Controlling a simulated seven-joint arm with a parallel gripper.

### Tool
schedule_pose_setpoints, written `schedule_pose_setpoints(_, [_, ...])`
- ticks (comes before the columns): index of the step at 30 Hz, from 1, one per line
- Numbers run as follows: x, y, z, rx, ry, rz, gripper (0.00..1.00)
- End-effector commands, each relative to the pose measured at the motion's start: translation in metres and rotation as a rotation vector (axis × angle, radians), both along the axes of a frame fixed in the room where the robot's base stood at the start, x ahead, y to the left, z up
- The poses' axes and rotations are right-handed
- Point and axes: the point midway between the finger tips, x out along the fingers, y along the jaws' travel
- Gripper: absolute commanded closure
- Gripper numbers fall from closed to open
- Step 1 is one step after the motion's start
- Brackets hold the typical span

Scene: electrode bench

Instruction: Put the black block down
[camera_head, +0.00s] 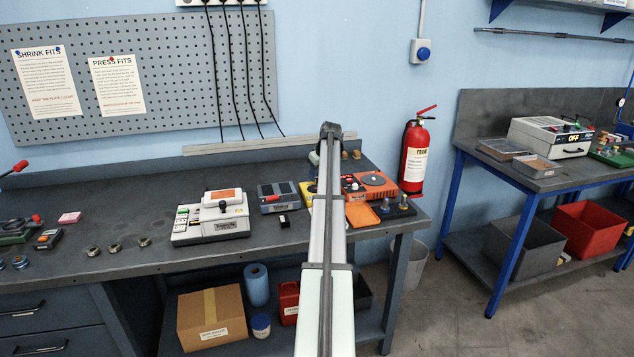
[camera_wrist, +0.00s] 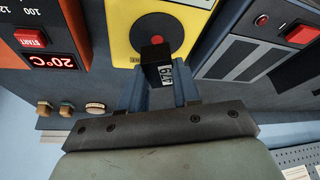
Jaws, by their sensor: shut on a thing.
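My gripper (camera_wrist: 160,88) is shut on a black block (camera_wrist: 155,55) with a white printed label, seen in the wrist view. Behind the block is a yellow unit (camera_wrist: 119,50) with a round dark grey plate (camera_wrist: 158,24) that has a red centre. The block overlaps the near part of the plate in that view; I cannot tell whether it touches it. In the head view my arm hides the gripper, the held block and most of the yellow unit (camera_head: 307,188). Another small black block (camera_head: 283,219) with a white mark lies on the bench left of my arm.
A white machine (camera_head: 211,218) stands farther left. Small brown pegs (camera_wrist: 44,108) stand behind the units. A fire extinguisher (camera_head: 416,153) is at the bench's right end.

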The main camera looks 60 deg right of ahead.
Motion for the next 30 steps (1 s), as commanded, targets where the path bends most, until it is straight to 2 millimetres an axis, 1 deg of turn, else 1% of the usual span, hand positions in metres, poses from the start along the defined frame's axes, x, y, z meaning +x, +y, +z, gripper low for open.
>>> schedule_pose_setpoints(3, [0.0, 0.001, -0.016, 0.001, 0.001, 0.0, 1.0])
schedule_pose_setpoints(7, [0.0, 0.0, -0.029, 0.0, 0.0, 0.0, 1.0])
schedule_pose_setpoints(20, [0.0, 0.0, -0.034, 0.0, 0.0, -0.001, 1.0])
schedule_pose_setpoints(21, [0.0, 0.0, -0.034, 0.0, 0.0, -0.001, 0.65])
schedule_pose_setpoints(28, [0.0, 0.0, -0.034, 0.0, 0.0, -0.001, 0.43])
schedule_pose_setpoints(30, [0.0, 0.0, -0.034, 0.0, 0.0, -0.001, 0.43])
